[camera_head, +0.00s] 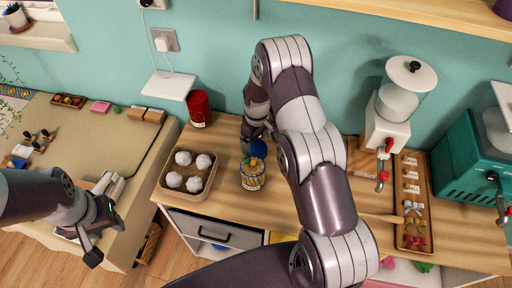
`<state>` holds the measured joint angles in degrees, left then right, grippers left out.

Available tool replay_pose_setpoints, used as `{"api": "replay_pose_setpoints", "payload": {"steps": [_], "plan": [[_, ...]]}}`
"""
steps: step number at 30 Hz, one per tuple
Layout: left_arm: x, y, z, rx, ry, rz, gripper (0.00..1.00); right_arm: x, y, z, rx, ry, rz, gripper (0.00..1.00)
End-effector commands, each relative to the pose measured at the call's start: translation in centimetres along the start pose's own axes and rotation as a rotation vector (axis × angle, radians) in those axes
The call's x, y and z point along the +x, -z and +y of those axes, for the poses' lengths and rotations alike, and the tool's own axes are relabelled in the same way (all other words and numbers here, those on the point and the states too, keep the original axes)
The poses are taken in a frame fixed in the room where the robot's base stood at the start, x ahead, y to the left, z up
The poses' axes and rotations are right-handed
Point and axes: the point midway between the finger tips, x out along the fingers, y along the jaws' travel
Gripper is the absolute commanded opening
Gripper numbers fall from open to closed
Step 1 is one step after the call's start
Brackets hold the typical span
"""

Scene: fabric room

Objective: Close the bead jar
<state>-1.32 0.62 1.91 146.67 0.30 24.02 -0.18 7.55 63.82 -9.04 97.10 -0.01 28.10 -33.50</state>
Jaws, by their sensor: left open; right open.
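The bead jar (252,177) is a small clear jar of colourful beads standing upright on the wooden counter, right of a tray. A round dark blue piece (258,148), which looks like its lid, stands tilted up at the jar's back rim. My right gripper (252,131) is just behind this piece, pointing down, open; its fingers are partly hidden, and I cannot tell whether they touch the lid. My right arm arches over the counter just right of the jar. My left gripper (104,216) is open and empty at the left, above the edge of the beige table, away from the jar.
A tray (164,183) with several white balls is left of the jar, and a red cup (199,108) stands behind it. A white dispenser (388,112), a wooden tray (411,232) of small items and a teal machine (468,160) are at the right.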

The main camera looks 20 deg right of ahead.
Motion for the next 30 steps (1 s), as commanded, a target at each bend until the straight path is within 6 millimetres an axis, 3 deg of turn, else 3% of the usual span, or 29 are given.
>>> {"api": "replay_pose_setpoints", "payload": {"steps": [8,13,18,29,30], "plan": [[-0.4,0.0,0.0,0.0,0.0,0.0,0.43,0.4,0.0,0.0,0.0,0.002,-0.003,1.0],[-1.8,0.2,0.0,0.0,0.0,0.0,0.43,2.9,0.5,0.2,0.0,0.002,-0.003,1.0],[-1.9,0.2,0.0,0.0,0.0,0.0,0.43,4.9,0.5,0.3,0.0,0.001,-0.001,1.0],[-1.8,0.2,0.0,0.0,0.0,0.0,0.43,5.2,0.5,0.3,0.0,0.0,0.0,1.0],[-1.8,0.2,0.0,0.0,0.0,0.0,0.43,5.2,0.5,0.3,0.0,0.0,0.0,0.87]]}}
